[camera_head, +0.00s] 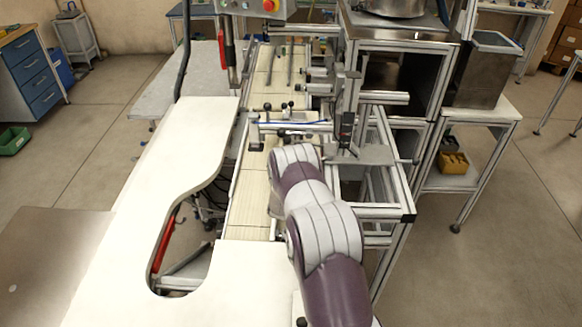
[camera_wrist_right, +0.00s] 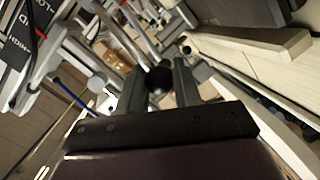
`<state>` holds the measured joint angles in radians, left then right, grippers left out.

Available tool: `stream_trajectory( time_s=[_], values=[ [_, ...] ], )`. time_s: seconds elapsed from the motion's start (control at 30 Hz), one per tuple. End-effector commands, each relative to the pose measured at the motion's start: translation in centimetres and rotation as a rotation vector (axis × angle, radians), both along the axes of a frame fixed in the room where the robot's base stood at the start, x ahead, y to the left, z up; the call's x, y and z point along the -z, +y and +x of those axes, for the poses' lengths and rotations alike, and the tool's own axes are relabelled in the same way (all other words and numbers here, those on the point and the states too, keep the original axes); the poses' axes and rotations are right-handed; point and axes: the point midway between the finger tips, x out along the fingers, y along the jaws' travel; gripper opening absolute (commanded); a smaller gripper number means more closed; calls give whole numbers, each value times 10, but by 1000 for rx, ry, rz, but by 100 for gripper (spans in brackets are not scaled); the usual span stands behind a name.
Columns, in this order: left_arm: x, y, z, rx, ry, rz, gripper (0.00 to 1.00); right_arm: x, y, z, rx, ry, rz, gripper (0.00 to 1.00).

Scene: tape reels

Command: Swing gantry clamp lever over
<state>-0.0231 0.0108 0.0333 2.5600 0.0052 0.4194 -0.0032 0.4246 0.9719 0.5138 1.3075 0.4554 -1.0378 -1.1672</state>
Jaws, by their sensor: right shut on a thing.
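My right gripper (camera_wrist_right: 157,74) shows in the right wrist view with its two dark fingers on either side of a round black knob (camera_wrist_right: 159,81). It is shut on this knob, which looks like the end of the clamp lever. The lever's shaft is mostly hidden. In the head view my right arm reaches forward to the gantry bar (camera_head: 297,127) across the conveyor, and its own forearm hides the gripper and the held knob. My left gripper is in neither view.
A white curved worktop (camera_head: 150,190) lies left of the conveyor (camera_head: 247,195). An aluminium frame (camera_head: 385,212) stands close on the right of my arm. A thin blue cable (camera_wrist_right: 72,93) runs near the gripper. A control box with a red button (camera_head: 270,5) hangs at the top.

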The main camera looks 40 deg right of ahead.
Motion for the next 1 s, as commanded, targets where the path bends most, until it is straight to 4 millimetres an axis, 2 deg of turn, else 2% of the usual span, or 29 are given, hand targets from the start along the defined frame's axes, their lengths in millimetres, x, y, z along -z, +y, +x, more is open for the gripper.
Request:
stream_trajectory(
  time_s=[0.03, 0.6, 0.63, 0.67, 1.0],
  values=[
    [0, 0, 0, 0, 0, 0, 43, 7, -5, -8, 23, 9, 12, 0],
    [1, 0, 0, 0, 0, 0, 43, 7, -6, -8, 23, 9, 12, 0],
    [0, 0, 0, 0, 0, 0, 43, 7, -5, -8, 23, 9, 12, 43],
    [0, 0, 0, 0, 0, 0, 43, 7, -5, -8, 23, 8, 12, 52],
    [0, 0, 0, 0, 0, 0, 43, 3, -4, -5, 15, 3, 6, 55]
  ],
)
